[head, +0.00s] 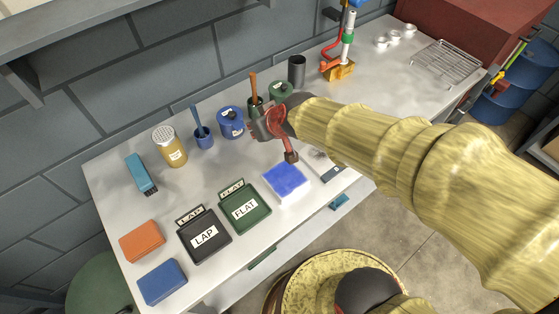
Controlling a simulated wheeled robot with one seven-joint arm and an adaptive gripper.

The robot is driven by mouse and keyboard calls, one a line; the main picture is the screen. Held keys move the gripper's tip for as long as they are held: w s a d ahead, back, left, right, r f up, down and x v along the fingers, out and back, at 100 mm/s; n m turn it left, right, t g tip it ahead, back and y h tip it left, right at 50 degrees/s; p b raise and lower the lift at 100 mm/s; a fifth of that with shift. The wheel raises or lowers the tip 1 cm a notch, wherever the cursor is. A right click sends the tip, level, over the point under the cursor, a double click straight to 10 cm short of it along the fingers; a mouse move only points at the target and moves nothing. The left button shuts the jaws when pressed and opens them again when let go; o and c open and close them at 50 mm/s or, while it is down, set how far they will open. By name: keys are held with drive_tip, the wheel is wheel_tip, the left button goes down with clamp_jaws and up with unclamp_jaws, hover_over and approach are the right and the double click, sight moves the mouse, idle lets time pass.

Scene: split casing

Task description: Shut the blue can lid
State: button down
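The blue can (229,131) stands upright on the workbench near the wall, with a white label on its front. Its blue lid (231,114) with a dark knob is at the top. At this size I cannot tell whether the lid sits fully down or slightly raised. My gripper (271,144), with dark and red fingers, is just right of the blue can, above the bench. Its fingers look spread apart, with nothing visible between them. It seems clear of the can and partly covers the items behind it.
A blue cup with a brush (203,137) and a yellow jar (170,148) stand left of the can. A green can (281,91) is behind my arm. LAP (205,243) and FLAT (244,210) trays and a blue-topped block (286,181) lie in front.

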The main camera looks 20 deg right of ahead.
drive_tip(key=s+d+f, duration=0.1)
drive_tip(key=s, duration=0.2)
drive_tip(key=s+d+f, duration=0.1)
drive_tip(key=s, duration=0.2)
drive_tip(key=s+d+f, duration=0.1)
drive_tip(key=s, duration=0.2)
drive_tip(key=shift+s+d+f, duration=0.25)
drive_tip(key=shift+s+d, duration=0.1)
drive_tip(key=shift+d, duration=0.05)
drive_tip(key=shift+s, duration=0.1)
